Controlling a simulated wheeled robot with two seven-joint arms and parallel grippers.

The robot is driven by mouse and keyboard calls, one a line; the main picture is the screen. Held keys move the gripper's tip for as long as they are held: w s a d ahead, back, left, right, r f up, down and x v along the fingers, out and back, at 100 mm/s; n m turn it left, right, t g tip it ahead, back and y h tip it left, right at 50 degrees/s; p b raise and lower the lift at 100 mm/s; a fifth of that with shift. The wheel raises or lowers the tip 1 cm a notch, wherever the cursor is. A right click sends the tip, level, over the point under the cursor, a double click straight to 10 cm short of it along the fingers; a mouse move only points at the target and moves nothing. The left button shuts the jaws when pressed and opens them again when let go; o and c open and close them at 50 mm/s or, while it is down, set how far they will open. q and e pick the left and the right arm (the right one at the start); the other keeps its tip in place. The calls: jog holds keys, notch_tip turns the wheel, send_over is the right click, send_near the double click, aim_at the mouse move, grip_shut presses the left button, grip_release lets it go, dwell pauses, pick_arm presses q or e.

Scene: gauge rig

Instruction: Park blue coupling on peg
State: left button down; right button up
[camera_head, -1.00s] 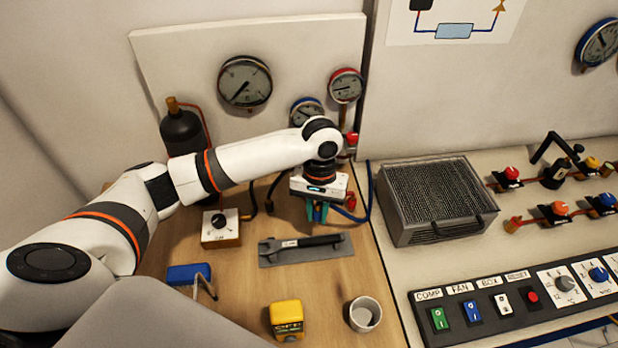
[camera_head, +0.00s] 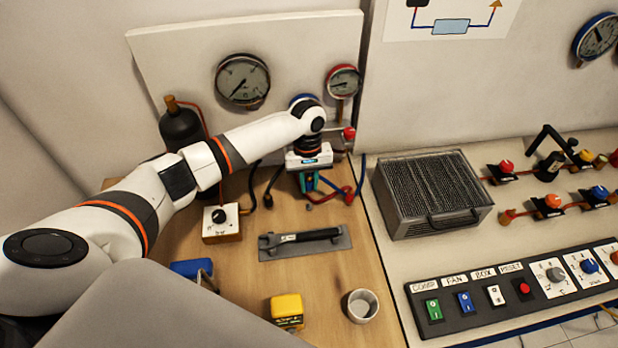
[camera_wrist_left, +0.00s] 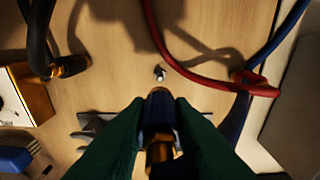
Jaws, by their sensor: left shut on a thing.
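My left gripper (camera_head: 309,184) points down over the back of the wooden bench. In the left wrist view its green fingers (camera_wrist_left: 160,120) are shut on the blue coupling (camera_wrist_left: 158,104), which has a dark blue body and a brass part between the fingers. In the head view the coupling is mostly hidden by the fingers. A small upright metal peg (camera_wrist_left: 160,75) stands on the bench just beyond the coupling in the wrist view, apart from it. The peg also shows small in the head view (camera_head: 309,207). My right gripper is not in view.
A red hose (camera_wrist_left: 165,45) with a red coupling (camera_wrist_left: 246,78) lies right of the peg, near a blue hose (camera_wrist_left: 285,35). A black hose with a brass end (camera_wrist_left: 70,67) is left.

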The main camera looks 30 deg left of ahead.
aim_at(309, 204)
pick_arm(q)
jog(key=shift+d+f+b, duration=0.1)
jog(key=shift+f+b, duration=0.7)
jog(key=shift+f, duration=1.7)
jog(key=shift+p, duration=0.5)
jog(key=shift+p, duration=0.45)
jog(key=shift+f, duration=0.2)
jog(key=shift+f+b, duration=0.6)
jog(key=shift+f, duration=0.4)
jog(key=shift+f, duration=0.15)
